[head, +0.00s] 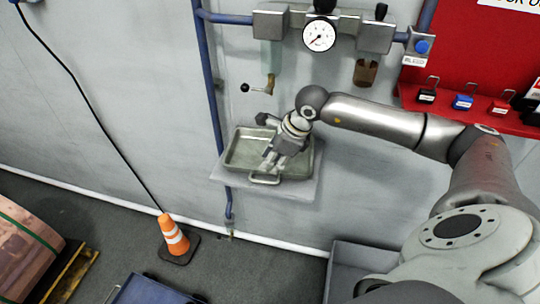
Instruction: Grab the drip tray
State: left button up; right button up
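The drip tray (240,153) is a shallow grey-green metal tray with a raised rim and a loop handle at its front edge. It rests on a small light-grey shelf (300,191) on the wall. My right gripper (272,164) reaches down over the tray from the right arm, with its fingers pointing toward the front handle. The fingers look slightly apart, but I cannot tell whether they touch the tray or handle. The gripper hides part of the tray's middle and back rim. My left gripper is not in view.
A pressure gauge (319,36), valves and blue pipes (210,90) sit on the wall above and beside the tray. A red lockout board (475,50) with padlocks is at right. An orange cone (173,236) stands on the floor. A grey bin (345,262) is below right.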

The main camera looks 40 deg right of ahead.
jog(key=x, duration=0.1)
jog(key=p+x, duration=0.1)
jog(key=x, duration=0.3)
jog(key=shift+d, duration=0.25)
jog(key=shift+s, duration=0.1)
grip_shut()
jog(key=shift+r, duration=0.1)
